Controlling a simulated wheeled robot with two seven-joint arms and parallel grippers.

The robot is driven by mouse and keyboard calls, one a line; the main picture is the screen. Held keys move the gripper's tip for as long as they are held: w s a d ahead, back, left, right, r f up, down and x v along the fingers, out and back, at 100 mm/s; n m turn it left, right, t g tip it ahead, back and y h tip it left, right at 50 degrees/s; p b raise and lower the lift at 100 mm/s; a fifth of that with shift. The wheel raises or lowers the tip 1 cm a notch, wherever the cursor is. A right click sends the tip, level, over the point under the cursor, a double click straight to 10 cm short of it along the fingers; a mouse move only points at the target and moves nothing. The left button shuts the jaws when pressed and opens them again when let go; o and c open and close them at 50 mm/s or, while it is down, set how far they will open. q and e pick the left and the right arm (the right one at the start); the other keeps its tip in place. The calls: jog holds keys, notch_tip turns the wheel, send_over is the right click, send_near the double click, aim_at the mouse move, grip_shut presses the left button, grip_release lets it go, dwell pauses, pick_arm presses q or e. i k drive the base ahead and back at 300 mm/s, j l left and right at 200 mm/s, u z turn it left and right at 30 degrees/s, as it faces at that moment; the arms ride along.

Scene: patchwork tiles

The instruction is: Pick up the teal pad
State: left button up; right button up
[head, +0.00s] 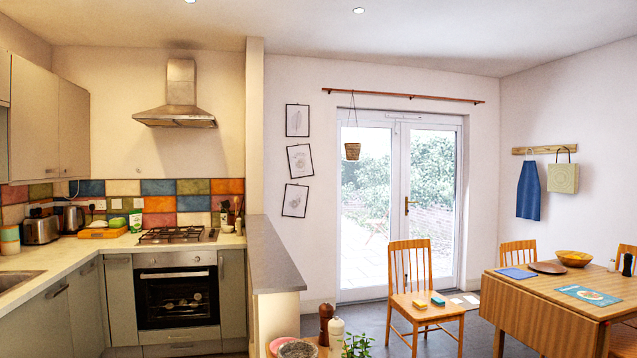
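A small teal pad (438,299) lies on the seat of the wooden chair (407,308) in front of the glass doors. A small yellow block (420,304) lies beside it on the left, with the two close together. Both are small in the head view, so their fine shape is hard to tell. A flat teal mat (588,294) with a pale round print lies on the wooden table at the right. Neither of my grippers is in view.
The wooden table (545,300) also bears a blue cloth (518,273), a brown plate (547,267) and a wooden bowl (574,258). A grey-topped half wall (272,255) stands left of the chair. A pepper mill (326,322) and a white bottle (336,338) stand in the foreground.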

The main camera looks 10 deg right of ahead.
aim_at(438, 301)
jog(key=i+l+z, duration=0.35)
jog(key=l, duration=0.15)
jog(key=i+l+z, duration=0.15)
jog(key=l+z, duration=0.25)
jog(key=i+l+z, duration=0.15)
jog(key=z, duration=0.2)
jog(key=i+l+z, duration=0.2)
jog(key=z, duration=0.2)
jog(key=i+l+z, duration=0.2)
jog(key=z, duration=0.15)
jog(key=i+l, duration=0.15)
jog(key=i, duration=0.3)
jog(key=i+l, duration=0.2)
jog(key=i, duration=0.25)
jog(key=i+j+u, duration=0.1)
jog(key=i+u, duration=0.5)
jog(key=u, duration=0.2)
jog(key=i+u, duration=0.3)
jog(key=u, duration=0.15)
jog(key=i+j+u, duration=0.15)
jog(key=i+u, duration=0.15)
jog(key=i, duration=0.6)
jog(key=i+l+u, duration=0.1)
jog(key=i+u, duration=0.2)
jog(key=i, duration=0.6)
